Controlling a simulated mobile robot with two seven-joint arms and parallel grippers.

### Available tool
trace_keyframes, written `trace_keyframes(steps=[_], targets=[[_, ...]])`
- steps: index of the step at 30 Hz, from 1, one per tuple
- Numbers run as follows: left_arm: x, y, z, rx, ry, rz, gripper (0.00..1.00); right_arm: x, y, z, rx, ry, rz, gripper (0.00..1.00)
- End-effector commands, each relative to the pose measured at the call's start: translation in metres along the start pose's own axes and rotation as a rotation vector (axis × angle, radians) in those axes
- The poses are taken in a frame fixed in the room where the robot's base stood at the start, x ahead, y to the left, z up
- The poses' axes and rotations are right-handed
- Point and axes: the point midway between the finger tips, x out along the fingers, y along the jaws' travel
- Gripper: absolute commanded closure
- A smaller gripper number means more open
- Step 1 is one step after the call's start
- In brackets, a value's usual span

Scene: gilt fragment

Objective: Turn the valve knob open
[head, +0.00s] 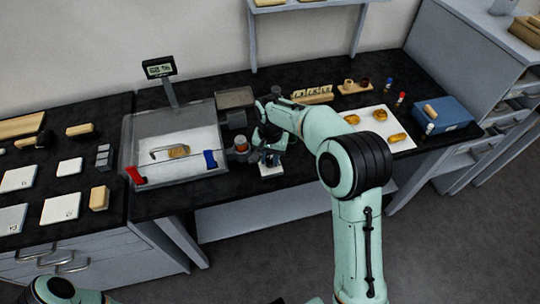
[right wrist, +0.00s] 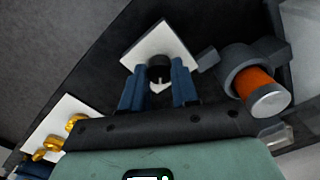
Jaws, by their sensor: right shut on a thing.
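The valve knob (right wrist: 158,70) is a dark round piece with a pale pointer-like mark, on a white square plate (right wrist: 152,45) in the right wrist view. My right gripper (right wrist: 158,88) has its two blue fingers on either side of the knob and is shut on it. In the head view, the right gripper (head: 270,158) reaches down over the white plate (head: 269,180) at the table's front edge. The gripper and wrist hide the knob there. My left gripper is out of view; only part of my left arm shows at the bottom left corner.
A dark fitting with an orange cylinder (right wrist: 258,82) stands close beside the plate. A white board (head: 401,144) with golden pieces and a blue box (head: 447,117) are right.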

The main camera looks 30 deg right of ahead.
Motion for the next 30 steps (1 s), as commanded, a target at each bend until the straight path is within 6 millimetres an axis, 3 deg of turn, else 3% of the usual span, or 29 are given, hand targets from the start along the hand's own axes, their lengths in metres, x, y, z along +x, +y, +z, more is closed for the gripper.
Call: trace_keyframes(steps=[18, 30], targets=[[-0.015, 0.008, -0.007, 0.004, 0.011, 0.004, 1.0, 0.0, -0.001, 0.001, 0.576, 0.004, 0.002, 1.0], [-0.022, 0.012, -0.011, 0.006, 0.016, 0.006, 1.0, 0.0, 0.0, 0.001, 0.835, 0.006, 0.001, 1.0]])
